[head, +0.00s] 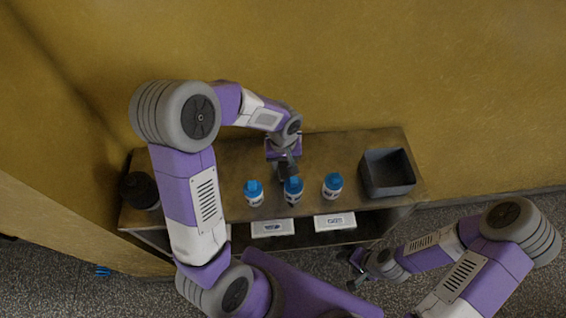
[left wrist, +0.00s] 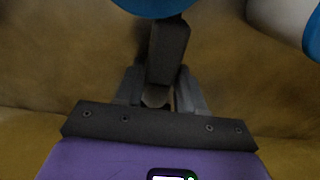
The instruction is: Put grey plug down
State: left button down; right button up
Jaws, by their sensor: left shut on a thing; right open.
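My left gripper (head: 284,160) is over the middle of the brown table, just behind the middle blue-capped bottle (head: 292,188). It is shut on a dark grey piece, which I take to be the grey plug (left wrist: 168,50). In the left wrist view the piece sits between the two fingers and reaches toward a blue cap (left wrist: 152,6). I cannot tell whether it touches the bottle or the table. In the head view the piece is small and dark against the gripper. My right gripper (head: 354,268) is open and empty in front of the table, at the lower right.
A left bottle (head: 254,194) and a right bottle (head: 332,186), both blue-capped, flank the middle one. A dark open bin (head: 387,173) stands at the table's right end. A black round object (head: 139,190) is at the left end. Two white labelled plates (head: 272,228) (head: 335,221) are along the front.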

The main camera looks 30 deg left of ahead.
pick_arm(q)
jog(key=c, duration=1.1)
grip_release()
jog(key=shift+f, duration=0.15)
jog(key=o, duration=0.4)
